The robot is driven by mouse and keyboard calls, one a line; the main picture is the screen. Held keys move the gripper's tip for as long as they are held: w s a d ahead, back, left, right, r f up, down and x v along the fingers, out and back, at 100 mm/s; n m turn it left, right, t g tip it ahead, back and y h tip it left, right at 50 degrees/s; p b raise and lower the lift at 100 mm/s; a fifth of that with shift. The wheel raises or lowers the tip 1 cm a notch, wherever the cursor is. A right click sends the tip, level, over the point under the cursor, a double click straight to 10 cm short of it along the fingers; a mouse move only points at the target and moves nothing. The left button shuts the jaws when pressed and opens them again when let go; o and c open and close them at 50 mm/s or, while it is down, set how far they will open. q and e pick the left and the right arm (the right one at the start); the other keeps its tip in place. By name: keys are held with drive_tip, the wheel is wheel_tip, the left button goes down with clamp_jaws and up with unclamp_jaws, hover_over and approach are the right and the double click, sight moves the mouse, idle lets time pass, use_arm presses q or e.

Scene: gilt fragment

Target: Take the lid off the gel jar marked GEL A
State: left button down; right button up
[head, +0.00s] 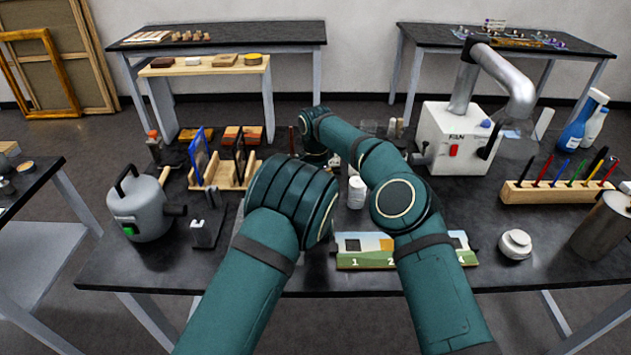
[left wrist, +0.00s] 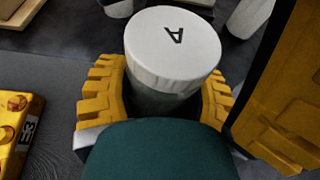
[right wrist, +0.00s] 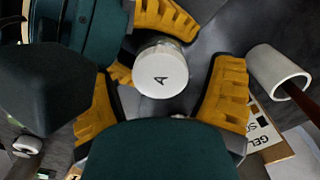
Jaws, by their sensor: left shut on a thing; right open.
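The gel jar (left wrist: 160,100) has a clear-looking body and a round white lid (left wrist: 172,45) marked with a black A. My left gripper (left wrist: 165,92) is shut on the jar's body, with its yellow fingers on either side below the lid. In the right wrist view the same lid (right wrist: 162,75) faces the camera and sits on the jar. My right gripper (right wrist: 163,103) is open, its fingers spread apart on both sides of the lid and not touching it. In the head view my arms hide the jar and both grippers.
A white cup with a brown stick (right wrist: 278,72) and a card lettered GEL (right wrist: 262,130) are close to my right gripper. A gold block (left wrist: 20,125) lies left of my left gripper.

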drive_tip(key=c, duration=1.3)
drive_tip(key=n, duration=0.6)
drive_tip(key=shift+n, duration=0.3)
drive_tip(key=n, duration=0.9)
drive_tip(key=shift+n, duration=0.4)
drive_tip(key=o, duration=1.2)
drive_tip(key=shift+o, duration=0.2)
drive_tip(key=shift+r, duration=0.15)
